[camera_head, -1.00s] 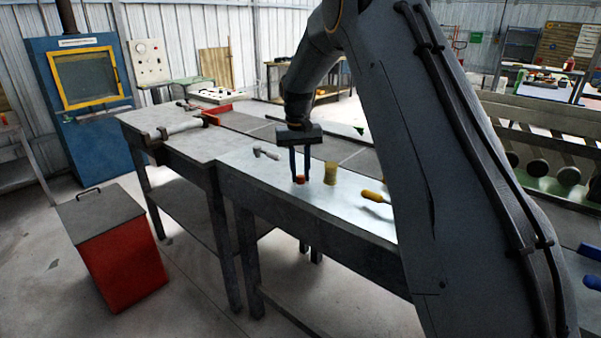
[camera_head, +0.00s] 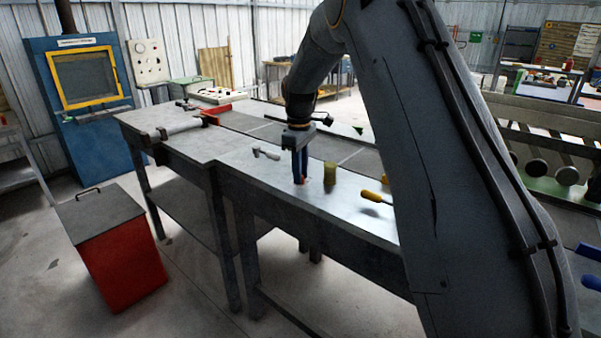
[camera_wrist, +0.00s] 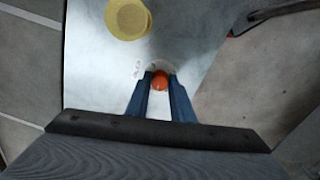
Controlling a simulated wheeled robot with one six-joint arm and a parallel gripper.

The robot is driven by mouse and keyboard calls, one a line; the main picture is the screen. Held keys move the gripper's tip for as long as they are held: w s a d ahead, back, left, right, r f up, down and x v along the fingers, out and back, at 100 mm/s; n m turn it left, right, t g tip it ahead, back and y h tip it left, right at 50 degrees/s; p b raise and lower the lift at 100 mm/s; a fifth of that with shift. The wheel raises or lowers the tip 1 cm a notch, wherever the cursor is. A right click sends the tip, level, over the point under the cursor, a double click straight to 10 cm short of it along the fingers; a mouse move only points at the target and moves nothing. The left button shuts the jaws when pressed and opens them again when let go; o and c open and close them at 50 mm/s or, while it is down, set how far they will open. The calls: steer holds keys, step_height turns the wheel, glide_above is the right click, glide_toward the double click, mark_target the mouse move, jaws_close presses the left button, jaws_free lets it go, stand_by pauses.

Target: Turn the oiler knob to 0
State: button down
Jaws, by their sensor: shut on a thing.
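The oiler knob (camera_wrist: 160,80) is a small orange-red knob on the pale metal bench top (camera_wrist: 97,80). In the wrist view it sits between the two blue fingers of my gripper (camera_wrist: 159,92), which are shut on it. A white dial plate with faint marks (camera_wrist: 138,68) shows just beyond the knob; its figures are too small to read. In the head view my gripper (camera_head: 300,180) points straight down at the bench, and its fingers hide most of the knob.
A yellow cylinder (camera_head: 330,173) stands close to the right of my gripper. A yellow-handled tool (camera_head: 374,197) lies farther right, and a grey hammer-like tool (camera_head: 266,153) lies to the left. A red bin (camera_head: 118,258) stands on the floor at the left.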

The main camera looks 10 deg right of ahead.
steer(key=n, duration=0.4)
steer(key=shift+w+d+r+n, duration=0.1)
steer(key=shift+w+r+n, duration=0.05)
steer(key=shift+n, duration=0.15)
steer(key=shift+w+n, duration=0.1)
steer(key=shift+n, duration=1.9)
steer(key=c, duration=1.8)
jaws_free()
steer(key=shift+o, duration=1.3)
steer(key=shift+s+r+b, duration=0.2)
steer(key=shift+r+b, duration=0.85)
steer(key=shift+r, duration=2.8)
